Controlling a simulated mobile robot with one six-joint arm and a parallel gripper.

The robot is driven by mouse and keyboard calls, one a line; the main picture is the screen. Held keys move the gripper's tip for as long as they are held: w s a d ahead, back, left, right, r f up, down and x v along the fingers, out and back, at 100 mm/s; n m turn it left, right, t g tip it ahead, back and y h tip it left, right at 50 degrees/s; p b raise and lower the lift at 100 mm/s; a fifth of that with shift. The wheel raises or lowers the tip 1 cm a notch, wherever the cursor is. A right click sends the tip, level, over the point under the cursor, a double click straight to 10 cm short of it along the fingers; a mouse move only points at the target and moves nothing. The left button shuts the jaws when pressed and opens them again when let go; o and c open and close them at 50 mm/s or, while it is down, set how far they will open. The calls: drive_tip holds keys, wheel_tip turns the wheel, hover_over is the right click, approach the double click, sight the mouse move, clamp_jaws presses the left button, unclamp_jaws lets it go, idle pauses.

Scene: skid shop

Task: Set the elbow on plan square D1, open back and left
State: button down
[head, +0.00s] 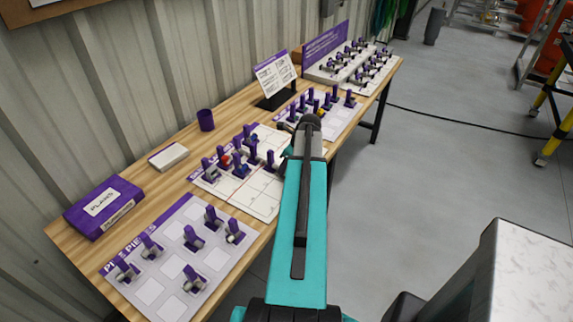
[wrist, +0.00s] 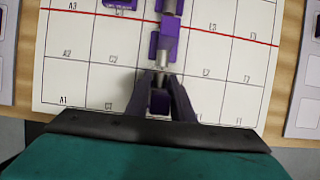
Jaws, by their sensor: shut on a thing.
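My gripper (wrist: 162,82) is shut on the elbow (wrist: 160,103), a purple block with grey metal at its upper side. It is low over the near row of the white plan sheet (wrist: 65,80). The square beneath is largely covered, in a column between what look like C and E labels. I cannot tell whether the elbow touches the sheet, nor which ways its openings face. Purple and grey pieces (wrist: 168,38) stand in line just beyond it, very close. In the head view my arm hides the elbow; the plan sheet (head: 256,192) lies left of the arm.
A pieces board (head: 150,291) with several pieces lies nearest on the wooden bench. A purple box (head: 105,207), a small white box (head: 168,157) and a purple cup (head: 206,120) stand along the wall. A sign (head: 276,76) and further boards are beyond. Near-row squares beside my gripper are bare.

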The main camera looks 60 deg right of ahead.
drive_tip(key=shift+f, duration=0.15)
drive_tip(key=c, duration=1.5)
unclamp_jaws()
drive_tip(key=shift+o, duration=0.2)
drive_tip(key=shift+r+p, duration=0.6)
drive_tip(key=shift+r, duration=0.1)
drive_tip(key=shift+r+p, duration=2.45)
drive_tip(key=shift+r, duration=0.95)
